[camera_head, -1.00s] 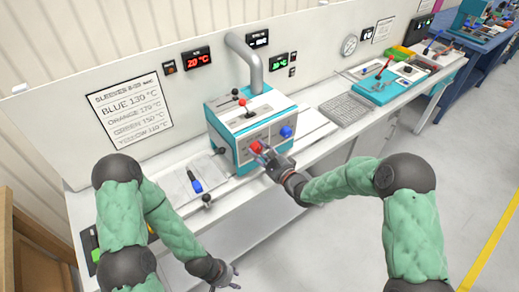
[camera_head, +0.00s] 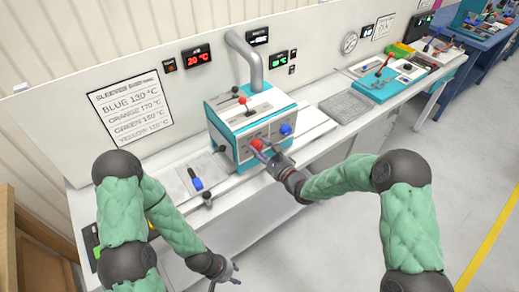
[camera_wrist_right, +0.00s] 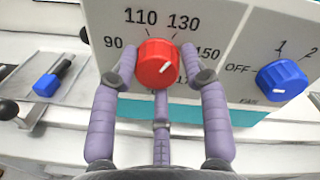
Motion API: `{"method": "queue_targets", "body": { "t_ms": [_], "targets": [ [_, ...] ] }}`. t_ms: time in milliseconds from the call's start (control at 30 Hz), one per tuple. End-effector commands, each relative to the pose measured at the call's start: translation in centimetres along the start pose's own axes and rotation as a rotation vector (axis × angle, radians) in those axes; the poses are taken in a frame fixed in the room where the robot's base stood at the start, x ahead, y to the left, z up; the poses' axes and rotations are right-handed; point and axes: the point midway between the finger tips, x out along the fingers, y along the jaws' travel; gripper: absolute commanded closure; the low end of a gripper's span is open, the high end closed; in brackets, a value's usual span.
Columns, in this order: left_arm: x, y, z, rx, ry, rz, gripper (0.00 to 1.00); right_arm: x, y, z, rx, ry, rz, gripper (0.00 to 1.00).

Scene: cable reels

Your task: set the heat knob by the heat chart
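The heat knob is a red dial (camera_wrist_right: 156,60) on the machine's front panel (camera_head: 233,152), also seen in the head view (camera_head: 257,144). Its white mark points to the lower right, past 150, where the label is partly hidden. My right gripper (camera_wrist_right: 158,54) has a finger close on each side of the knob and a third below; whether they touch or grip it is unclear. The heat chart (camera_head: 130,107) on the back wall reads blue 130, orange 170, green 150, yellow 110 °C. My left gripper (camera_head: 226,274) is open and empty, low in front of the bench.
A blue knob (camera_wrist_right: 281,79) with OFF, 1 and 2 marks sits right of the red one. A red display (camera_head: 197,56) reads 20 °C. A grey pipe (camera_head: 246,62) rises behind the machine.

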Motion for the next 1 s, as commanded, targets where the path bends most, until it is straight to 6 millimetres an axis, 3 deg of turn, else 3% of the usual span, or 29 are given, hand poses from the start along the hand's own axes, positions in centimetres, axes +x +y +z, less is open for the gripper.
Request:
{"method": "queue_targets", "body": {
  "t_ms": [467, 1000],
  "targets": [
    [0.0, 0.0, 0.0, 0.0, 0.0, 0.0, 0.6, -0.6, 0.1, 0.0, -0.001, -0.001, 0.001, 0.37],
    [0.0, 0.0, 0.0, 0.0, 0.0, 0.0, 0.6, -10.0, -0.1, -0.2, 0.001, 0.003, -0.003, 0.37]
  ]
}}
